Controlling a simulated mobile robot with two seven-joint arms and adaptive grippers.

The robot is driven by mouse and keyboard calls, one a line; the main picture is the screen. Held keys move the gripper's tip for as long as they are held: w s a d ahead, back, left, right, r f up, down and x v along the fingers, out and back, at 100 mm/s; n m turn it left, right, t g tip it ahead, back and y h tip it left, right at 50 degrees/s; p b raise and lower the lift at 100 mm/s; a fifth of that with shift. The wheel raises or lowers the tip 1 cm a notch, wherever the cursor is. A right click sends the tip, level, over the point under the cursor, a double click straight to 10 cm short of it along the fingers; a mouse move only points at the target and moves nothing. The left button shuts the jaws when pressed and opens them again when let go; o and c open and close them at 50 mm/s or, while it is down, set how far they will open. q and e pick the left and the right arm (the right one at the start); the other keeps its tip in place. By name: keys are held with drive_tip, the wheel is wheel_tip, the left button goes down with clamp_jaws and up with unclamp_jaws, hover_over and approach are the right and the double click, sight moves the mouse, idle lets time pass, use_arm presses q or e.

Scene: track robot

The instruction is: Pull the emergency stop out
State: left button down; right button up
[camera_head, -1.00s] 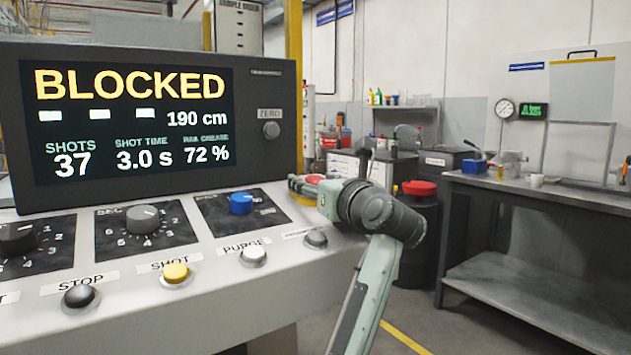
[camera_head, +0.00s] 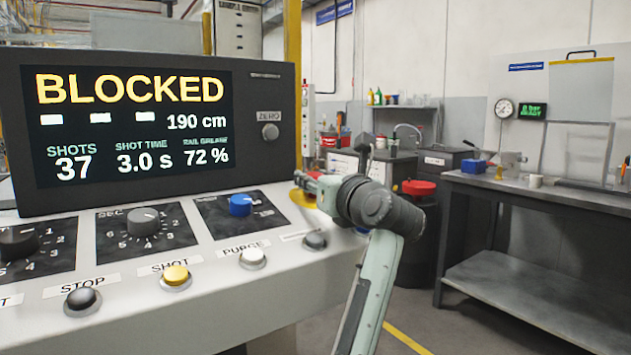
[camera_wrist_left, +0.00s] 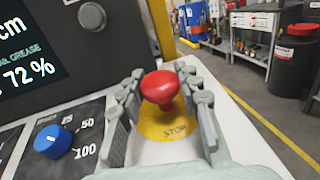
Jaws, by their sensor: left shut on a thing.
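The emergency stop (camera_wrist_left: 160,88) is a red mushroom button on a yellow round plate (camera_wrist_left: 165,125) marked STOP, at the right end of the console. In the left wrist view the two grey fingers of my left gripper (camera_wrist_left: 163,98) stand on either side of the red head, shut on it. In the head view my left gripper (camera_head: 309,184) is at the console's right end and largely hides the button; part of the yellow plate (camera_head: 301,199) shows below it. Whether the button is in or out I cannot tell. My right gripper is not in view.
The console screen (camera_head: 130,125) reads BLOCKED. A blue knob (camera_head: 241,204), a yellow button (camera_head: 176,275) and other controls lie left of my gripper. A workbench (camera_head: 540,195) stands at the right, with open floor before it.

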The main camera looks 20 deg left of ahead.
use_arm(q)
drive_tip(key=c, duration=1.1)
unclamp_jaws()
drive_tip(key=shift+s+d+r, duration=0.1)
drive_tip(key=shift+r, duration=0.2)
drive_tip(key=shift+o, duration=0.4)
drive_tip(key=shift+f, duration=0.1)
drive_tip(key=v, duration=1.2)
